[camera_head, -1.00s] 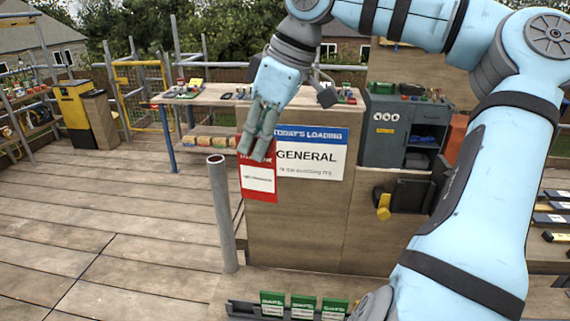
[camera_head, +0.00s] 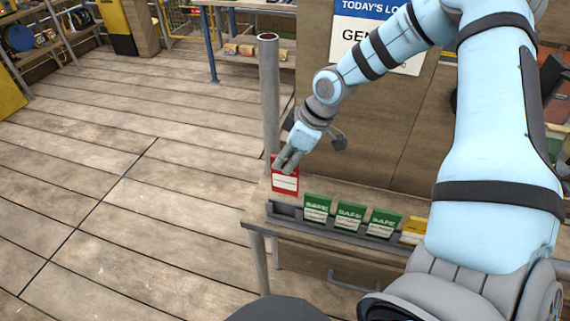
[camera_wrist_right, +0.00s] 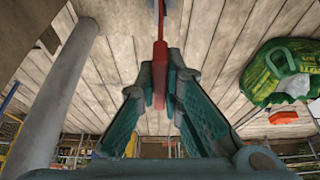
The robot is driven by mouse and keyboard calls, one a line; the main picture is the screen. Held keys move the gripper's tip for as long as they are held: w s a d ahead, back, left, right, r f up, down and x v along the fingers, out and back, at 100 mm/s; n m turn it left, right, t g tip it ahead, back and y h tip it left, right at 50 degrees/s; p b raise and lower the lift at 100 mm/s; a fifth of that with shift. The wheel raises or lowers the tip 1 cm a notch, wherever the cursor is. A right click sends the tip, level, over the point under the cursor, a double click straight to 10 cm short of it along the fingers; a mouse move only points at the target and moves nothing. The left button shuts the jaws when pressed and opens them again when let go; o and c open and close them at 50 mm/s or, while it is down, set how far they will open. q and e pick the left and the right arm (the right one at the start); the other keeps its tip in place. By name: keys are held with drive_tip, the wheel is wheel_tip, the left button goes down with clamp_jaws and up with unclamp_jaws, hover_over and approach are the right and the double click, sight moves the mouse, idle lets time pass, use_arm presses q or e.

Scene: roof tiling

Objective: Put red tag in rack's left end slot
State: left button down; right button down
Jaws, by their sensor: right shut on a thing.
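The red tag (camera_head: 285,182) with a white label is upright at the left end of the rack, in the head view. My right gripper (camera_head: 287,160) is shut on its top edge. In the right wrist view the red tag (camera_wrist_right: 160,75) shows edge-on between the two fingers of the right gripper (camera_wrist_right: 160,85). The dark rack (camera_head: 350,236) runs along the bench front. The tag's lower edge is just above or at the left end slot; I cannot tell whether it is in it. My left gripper is not in view.
Several tags stand in the rack to the right: green SAFE tags (camera_head: 317,208) and a yellow one (camera_head: 414,230). A grey post (camera_head: 268,95) rises just behind and left of the tag. Open plank floor (camera_head: 120,180) lies left.

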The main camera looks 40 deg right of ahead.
drive_tip(key=shift+s+a+f, duration=0.1)
drive_tip(key=shift+s+f, duration=0.05)
drive_tip(key=shift+f, duration=0.05)
drive_tip(key=shift+f+b, duration=0.35)
drive_tip(key=shift+f, duration=0.1)
wheel_tip(320, 180, down, 9)
drive_tip(key=b, duration=0.9)
drive_tip(key=shift+r, duration=0.1)
drive_tip(key=c, duration=1.6)
unclamp_jaws()
drive_tip(key=shift+c, duration=0.2)
drive_tip(key=shift+r, duration=0.3)
approach(287, 188)
drive_tip(key=shift+s+r, duration=0.2)
drive_tip(key=shift+r, duration=0.4)
